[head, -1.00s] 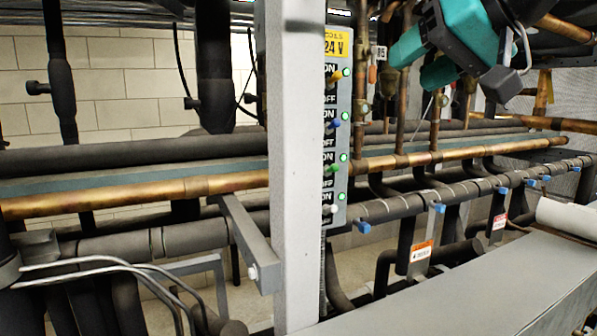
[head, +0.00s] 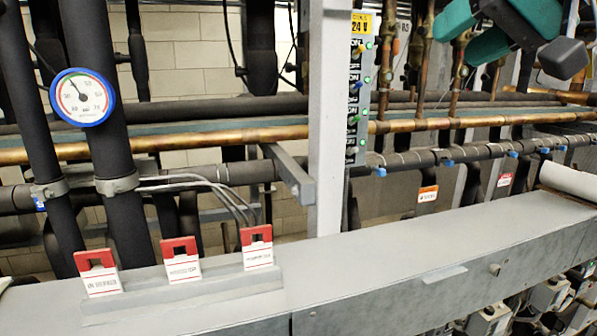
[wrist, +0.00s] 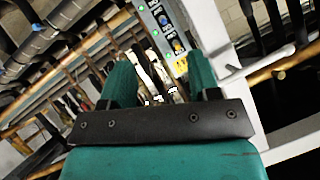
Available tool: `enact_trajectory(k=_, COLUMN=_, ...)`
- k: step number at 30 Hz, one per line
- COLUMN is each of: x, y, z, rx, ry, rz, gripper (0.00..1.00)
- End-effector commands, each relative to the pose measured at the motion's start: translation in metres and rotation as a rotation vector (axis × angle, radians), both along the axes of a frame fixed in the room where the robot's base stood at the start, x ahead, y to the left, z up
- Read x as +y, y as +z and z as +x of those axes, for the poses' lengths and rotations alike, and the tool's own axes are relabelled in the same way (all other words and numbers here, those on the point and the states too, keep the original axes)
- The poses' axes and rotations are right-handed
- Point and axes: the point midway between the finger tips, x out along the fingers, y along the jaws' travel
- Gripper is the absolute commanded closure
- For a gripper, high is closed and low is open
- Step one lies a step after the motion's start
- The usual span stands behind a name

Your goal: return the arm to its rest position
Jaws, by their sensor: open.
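My gripper (wrist: 162,78) shows in the wrist view with its two teal fingers apart and nothing between them. A dark plate crosses the base of the fingers. In the head view, teal and dark parts of my arm (head: 526,20) hang at the upper right, in front of the copper pipes; I cannot make out the jaws clearly there. The switch panel (head: 358,95), with a yellow 24 V label and lit green lamps, is on the grey post, left of my arm and apart from it. It also appears beyond the fingers in the wrist view (wrist: 168,40).
A grey upright post (head: 328,120) stands mid-rack. A blue-rimmed gauge (head: 82,97) is at left. Several red-and-white tags (head: 181,262) stand on the grey ledge (head: 400,245). Insulated pipes and a copper pipe (head: 230,137) run across. The ledge's middle is clear.

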Motion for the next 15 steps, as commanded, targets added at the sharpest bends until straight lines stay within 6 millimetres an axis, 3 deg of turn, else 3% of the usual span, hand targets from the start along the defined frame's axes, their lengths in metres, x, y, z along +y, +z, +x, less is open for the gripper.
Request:
enact_trajectory(k=8, x=0.011, y=-0.052, z=-0.010, rx=0.097, ry=0.056, rz=-0.046, gripper=0.44)
enact_trajectory(k=15, x=0.033, y=-0.124, z=-0.037, rx=0.233, ry=0.165, rz=-0.126, gripper=0.44)
